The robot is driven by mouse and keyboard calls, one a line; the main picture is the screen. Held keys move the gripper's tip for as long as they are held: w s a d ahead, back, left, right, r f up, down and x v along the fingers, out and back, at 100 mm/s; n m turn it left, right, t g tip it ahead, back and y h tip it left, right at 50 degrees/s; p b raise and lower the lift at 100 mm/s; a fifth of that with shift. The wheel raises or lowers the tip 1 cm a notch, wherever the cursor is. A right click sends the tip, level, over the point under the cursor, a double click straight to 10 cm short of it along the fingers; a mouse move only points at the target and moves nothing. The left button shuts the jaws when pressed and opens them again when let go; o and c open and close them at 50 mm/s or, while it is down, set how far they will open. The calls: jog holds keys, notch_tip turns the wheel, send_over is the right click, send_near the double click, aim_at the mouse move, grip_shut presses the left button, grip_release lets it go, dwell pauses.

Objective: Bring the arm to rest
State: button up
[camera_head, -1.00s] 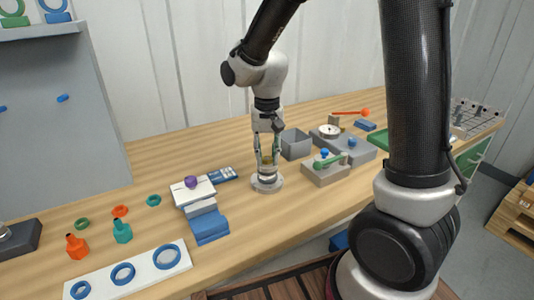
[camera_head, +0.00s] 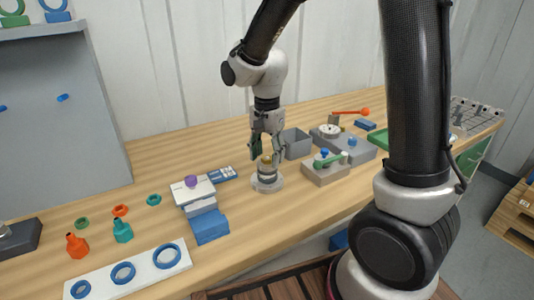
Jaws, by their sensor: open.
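My gripper (camera_head: 267,152) points down over the wooden bench, with its two fingers spread apart and nothing held between them. Just below its fingertips stands a small round vessel (camera_head: 267,174) with a brass-coloured top, on a pale round base (camera_head: 268,186). The fingertips are near the vessel's top; whether they touch it cannot be told. My arm (camera_head: 262,75) reaches over the bench from above.
Left of the vessel are a grey-and-blue stepped block (camera_head: 209,227) and a blue card (camera_head: 222,174). Right are a grey open bin (camera_head: 297,144) and a valve block (camera_head: 325,170). A white board with blue rings (camera_head: 127,272) lies front left.

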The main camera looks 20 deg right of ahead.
jog(key=shift+r, duration=0.1)
jog(key=shift+r, duration=2.2)
jog(key=shift+s+n, duration=0.1)
jog(key=shift+n, duration=0.9)
jog(key=s+n, duration=0.1)
jog(key=n, duration=0.1)
jog(key=s+d+n, duration=0.1)
jog(key=shift+s+d+f+n+g, duration=0.1)
jog(key=shift+s+f+n+g, duration=0.2)
jog(key=shift+f+g, duration=0.1)
jog(key=s+d+r+n+t, duration=0.4)
jog(key=s+d+r, duration=0.7)
jog(key=s, duration=0.5)
jog(key=shift+d+r+t, duration=0.2)
jog(key=shift+d+t, duration=0.4)
jog(key=shift+d, duration=0.8)
jog(key=shift+s, duration=0.1)
